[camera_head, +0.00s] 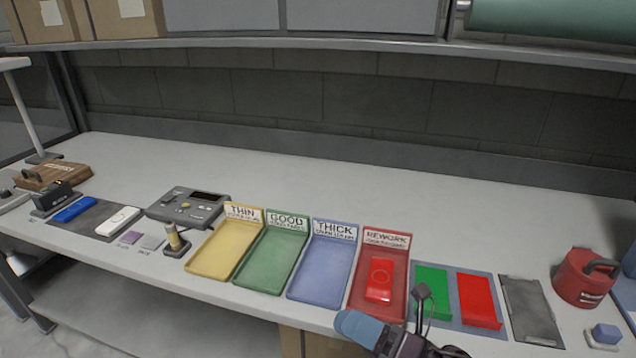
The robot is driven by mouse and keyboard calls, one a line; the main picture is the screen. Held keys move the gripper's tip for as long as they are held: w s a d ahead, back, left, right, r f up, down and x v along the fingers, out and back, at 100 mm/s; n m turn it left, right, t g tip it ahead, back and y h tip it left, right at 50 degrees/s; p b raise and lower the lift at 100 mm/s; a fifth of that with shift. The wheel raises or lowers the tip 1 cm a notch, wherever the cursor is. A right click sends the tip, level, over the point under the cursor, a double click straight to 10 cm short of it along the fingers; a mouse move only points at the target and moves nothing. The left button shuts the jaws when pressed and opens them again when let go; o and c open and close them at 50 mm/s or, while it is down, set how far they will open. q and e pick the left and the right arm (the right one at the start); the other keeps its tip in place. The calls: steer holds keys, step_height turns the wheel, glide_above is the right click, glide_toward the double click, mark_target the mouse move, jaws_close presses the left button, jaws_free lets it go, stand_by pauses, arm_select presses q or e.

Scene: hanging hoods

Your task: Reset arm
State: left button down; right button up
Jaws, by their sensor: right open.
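My right gripper (384,308) reaches in from the bottom edge, in front of the red REWORK tray (394,256). It is open, with a blue-tipped finger on the left and a dark finger on the right. I see nothing between the fingers. The gripper hides part of the front of the red tray and the bench edge. A red flat piece (380,279) with a ring mark lies in the red tray. I cannot tell whether the gripper touches the tray. My left gripper is not in view.
Yellow THIN (215,253), green GOOD (268,262) and blue THICK (320,273) trays look empty. A grey device (188,207) stands left. The bench's back is clear.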

steer(key=d+f+m+t+h, duration=0.5)
steer(key=d+m+h, duration=0.15)
steer(key=m, duration=0.45)
steer(key=d+f+m+t+h, duration=0.4)
steer(key=d+f+m+h, duration=0.25)
steer(key=m, duration=0.55)
steer(key=s+d+f+m+g+h, duration=0.6)
steer(key=s+d+f+m, duration=0.3)
steer(key=s+f+m, duration=0.3)
step_height(320, 180, down, 2)
steer(key=shift+s+d+f+m+h, duration=0.1)
steer(key=shift+s+d+m+h, duration=0.15)
steer(key=shift+m+h, duration=0.6)
